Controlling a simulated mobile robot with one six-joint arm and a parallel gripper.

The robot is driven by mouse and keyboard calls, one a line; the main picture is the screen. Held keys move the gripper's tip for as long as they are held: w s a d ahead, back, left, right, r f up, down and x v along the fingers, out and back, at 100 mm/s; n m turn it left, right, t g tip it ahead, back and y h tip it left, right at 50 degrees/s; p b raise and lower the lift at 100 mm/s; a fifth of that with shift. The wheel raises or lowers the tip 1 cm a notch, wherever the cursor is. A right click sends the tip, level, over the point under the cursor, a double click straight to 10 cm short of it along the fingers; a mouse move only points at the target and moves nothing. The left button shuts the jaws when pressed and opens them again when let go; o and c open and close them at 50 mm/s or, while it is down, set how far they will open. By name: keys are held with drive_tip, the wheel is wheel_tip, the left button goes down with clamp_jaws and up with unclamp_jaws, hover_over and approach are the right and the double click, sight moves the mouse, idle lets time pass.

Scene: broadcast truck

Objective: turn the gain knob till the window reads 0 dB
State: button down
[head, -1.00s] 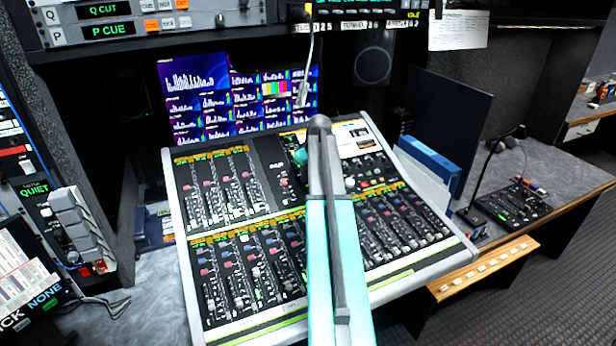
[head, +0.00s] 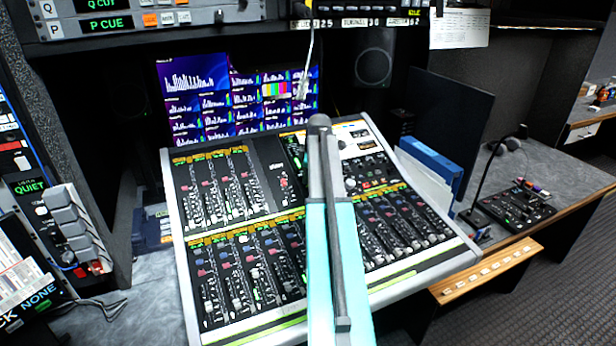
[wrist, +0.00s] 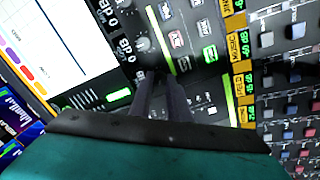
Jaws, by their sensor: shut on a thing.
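The mixing console (head: 330,320) stands on the desk in the head view, with my arm reaching over its middle. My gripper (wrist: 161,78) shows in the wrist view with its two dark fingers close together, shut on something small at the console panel. The fingers and shadow hide most of what they hold; it appears to be the gain knob, but its pointer cannot be seen. A grey knob (wrist: 143,45) is just beyond the fingertips. White dB lettering (wrist: 125,44) stands beside it, turned on its side. A lit green window (wrist: 118,97) is left of the fingers; its reading is too small to make out.
A bright screen (wrist: 55,40) is left of the fingers in the wrist view, and fader strips with yellow labels (wrist: 240,45) lie to the right. In the head view, a gooseneck microphone (head: 490,165) and a blue folder (head: 430,160) stand right of the console.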

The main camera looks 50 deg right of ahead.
idle(0.4)
drive_tip(key=c, duration=1.7)
unclamp_jaws()
drive_tip(key=shift+r, duration=0.1)
drive_tip(key=shift+b+v, duration=1.05)
drive_tip(key=shift+v, duration=5.75)
